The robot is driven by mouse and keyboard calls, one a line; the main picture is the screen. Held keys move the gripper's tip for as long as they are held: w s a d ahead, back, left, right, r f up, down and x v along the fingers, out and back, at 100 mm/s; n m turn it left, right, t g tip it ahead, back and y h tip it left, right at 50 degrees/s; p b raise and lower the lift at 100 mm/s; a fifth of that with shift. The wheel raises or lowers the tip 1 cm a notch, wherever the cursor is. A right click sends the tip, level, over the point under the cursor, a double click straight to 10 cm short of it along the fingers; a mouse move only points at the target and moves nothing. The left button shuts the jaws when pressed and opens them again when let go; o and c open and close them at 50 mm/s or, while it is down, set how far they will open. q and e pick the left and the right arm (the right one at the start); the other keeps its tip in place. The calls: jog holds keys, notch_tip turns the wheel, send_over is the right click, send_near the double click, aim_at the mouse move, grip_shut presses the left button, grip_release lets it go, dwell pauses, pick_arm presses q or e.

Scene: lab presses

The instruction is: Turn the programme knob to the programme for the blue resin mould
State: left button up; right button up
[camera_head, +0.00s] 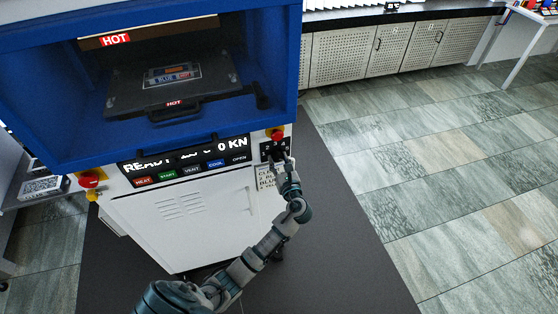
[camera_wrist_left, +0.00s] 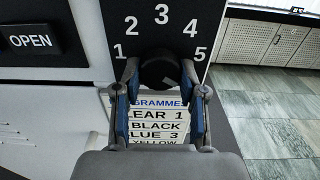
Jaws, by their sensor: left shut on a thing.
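The black programme knob (camera_wrist_left: 158,72) sits below the numbers 1 to 5 on a dark dial plate (camera_wrist_left: 133,38) in the left wrist view. Which number it points at cannot be told. My left gripper (camera_wrist_left: 160,82) is shut on the knob, one finger on each side. In the head view the gripper (camera_head: 282,160) is at the press's right front and hides most of the knob. A programme card (camera_wrist_left: 155,128) below reads CLEAR 1, BLACK with its number hidden, BLUE 3, and YELLOW. The mould (camera_head: 172,77) with a blue label lies inside the press chamber. My right gripper is not in view.
The blue press (camera_head: 40,110) has a HOT-marked open chamber. Its front carries a display (camera_head: 185,150), several buttons, a red stop button (camera_head: 89,179) at left and a red knob (camera_head: 277,135) above the dial. Tiled floor (camera_head: 450,160) is clear at right.

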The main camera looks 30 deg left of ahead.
pick_arm(q)
jog(key=shift+n, duration=0.3)
jog(key=shift+n+p, duration=0.3)
jog(key=shift+n, duration=0.2)
jog(key=n, duration=0.3)
jog(key=shift+n, duration=1.6)
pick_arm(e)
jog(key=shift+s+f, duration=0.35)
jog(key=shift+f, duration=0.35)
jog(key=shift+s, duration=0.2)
pick_arm(q)
jog(key=o, duration=1.1)
